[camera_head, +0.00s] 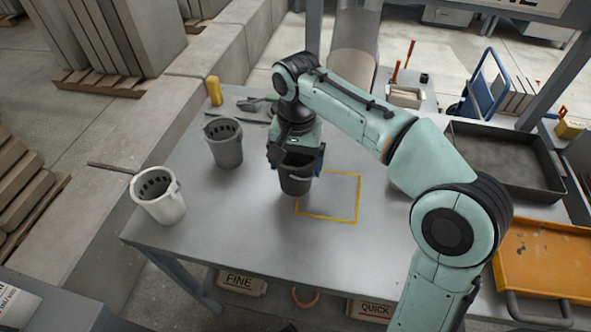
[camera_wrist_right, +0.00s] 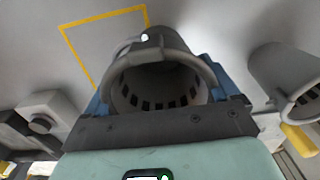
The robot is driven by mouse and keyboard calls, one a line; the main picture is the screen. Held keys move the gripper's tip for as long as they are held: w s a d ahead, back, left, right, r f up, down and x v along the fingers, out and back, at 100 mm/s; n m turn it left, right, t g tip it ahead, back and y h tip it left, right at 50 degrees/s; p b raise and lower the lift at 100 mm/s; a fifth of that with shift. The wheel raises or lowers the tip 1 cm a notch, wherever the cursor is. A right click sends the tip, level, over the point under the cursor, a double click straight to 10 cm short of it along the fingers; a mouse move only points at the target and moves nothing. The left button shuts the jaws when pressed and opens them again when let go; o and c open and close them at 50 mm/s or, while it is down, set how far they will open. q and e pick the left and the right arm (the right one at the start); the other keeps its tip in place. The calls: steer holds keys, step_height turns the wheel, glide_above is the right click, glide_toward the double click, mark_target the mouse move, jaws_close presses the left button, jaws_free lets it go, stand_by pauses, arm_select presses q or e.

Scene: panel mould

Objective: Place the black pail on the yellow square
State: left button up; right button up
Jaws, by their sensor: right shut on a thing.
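The black pail (camera_head: 296,181) is in my right gripper (camera_head: 296,160), upright at the left edge of the yellow square (camera_head: 357,200). The square is an outline on the grey table. The pail hides part of its left side; I cannot tell whether its base touches the table. In the right wrist view, the pail (camera_wrist_right: 155,75) sits between the blue fingers of my right gripper (camera_wrist_right: 158,95), its slotted open mouth towards the camera. The yellow outline (camera_wrist_right: 76,52) shows there at upper left, beside the pail. My left gripper is not in view.
A dark grey pail (camera_head: 224,145) and a white pail (camera_head: 160,198) stand on the table (camera_head: 250,235) to the left. A yellow block (camera_head: 214,91) and hand tools lie behind. A black tray (camera_head: 500,165) and an orange tray (camera_head: 545,262) are at right. The square's inside is bare.

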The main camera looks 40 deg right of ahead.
steer(key=shift+f, duration=1.25)
steer(key=shift+f+b, duration=0.15)
steer(key=shift+b, duration=0.15)
steer(key=o, duration=0.8)
